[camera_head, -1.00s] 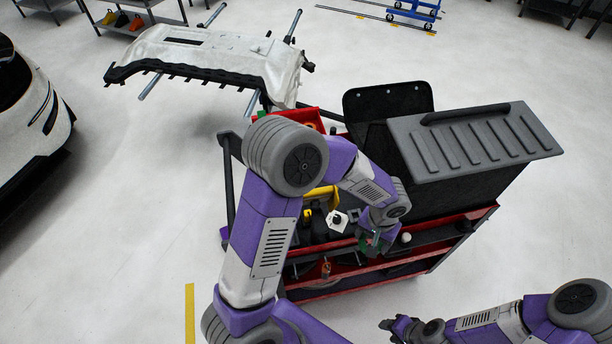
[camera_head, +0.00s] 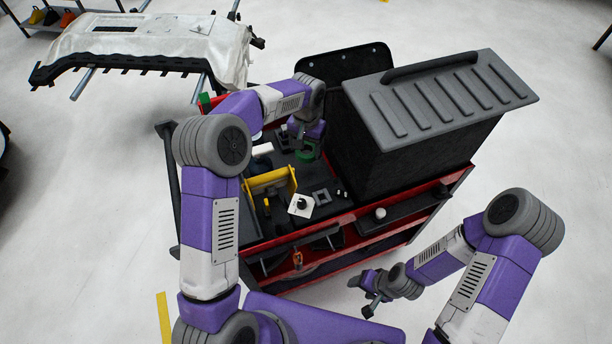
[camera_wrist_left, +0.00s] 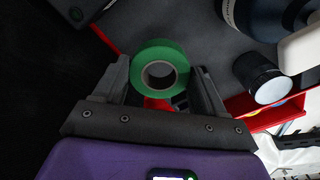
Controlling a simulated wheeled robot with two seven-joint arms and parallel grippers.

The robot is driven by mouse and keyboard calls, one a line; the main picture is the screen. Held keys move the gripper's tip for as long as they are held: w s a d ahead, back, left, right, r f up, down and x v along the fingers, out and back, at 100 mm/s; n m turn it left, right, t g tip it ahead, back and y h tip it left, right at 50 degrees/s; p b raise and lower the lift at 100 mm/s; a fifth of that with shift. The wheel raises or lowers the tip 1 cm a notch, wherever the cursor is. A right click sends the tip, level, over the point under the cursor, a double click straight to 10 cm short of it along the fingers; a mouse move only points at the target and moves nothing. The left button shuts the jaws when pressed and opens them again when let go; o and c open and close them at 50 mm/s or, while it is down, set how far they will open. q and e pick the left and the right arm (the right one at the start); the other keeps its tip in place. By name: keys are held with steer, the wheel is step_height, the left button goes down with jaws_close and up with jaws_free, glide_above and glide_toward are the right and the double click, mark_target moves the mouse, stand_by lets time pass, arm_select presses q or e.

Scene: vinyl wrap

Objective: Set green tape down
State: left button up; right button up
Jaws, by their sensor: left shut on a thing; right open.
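The green tape (camera_wrist_left: 160,69) is a ring-shaped roll between the two fingers of my left gripper (camera_wrist_left: 164,80) in the left wrist view. My left gripper is shut on it. In the head view the green tape (camera_head: 308,155) shows at the end of my left arm, over the dark top of the red cart (camera_head: 322,190). My left gripper there is partly hidden by my wrist. I cannot tell whether the tape touches the cart top. My right gripper (camera_head: 372,300) is open and empty, in front of the cart over the floor.
A large black box with a grey ribbed lid (camera_head: 440,90) stands on the right of the cart. A bumper on a stand (camera_head: 150,45) is behind left.

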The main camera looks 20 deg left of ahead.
mark_target(306, 173)
arm_select(q)
step_height(306, 173, down, 10)
steer(key=shift+r+b, duration=0.2)
steer(key=shift+b, duration=0.95)
steer(key=shift+f, duration=0.1)
steer(key=shift+f, duration=0.15)
steer(key=o, duration=1)
step_height(306, 173, up, 12)
steer(key=p, duration=0.2)
steer(key=shift+r+p, duration=0.25)
steer(key=shift+p, duration=0.15)
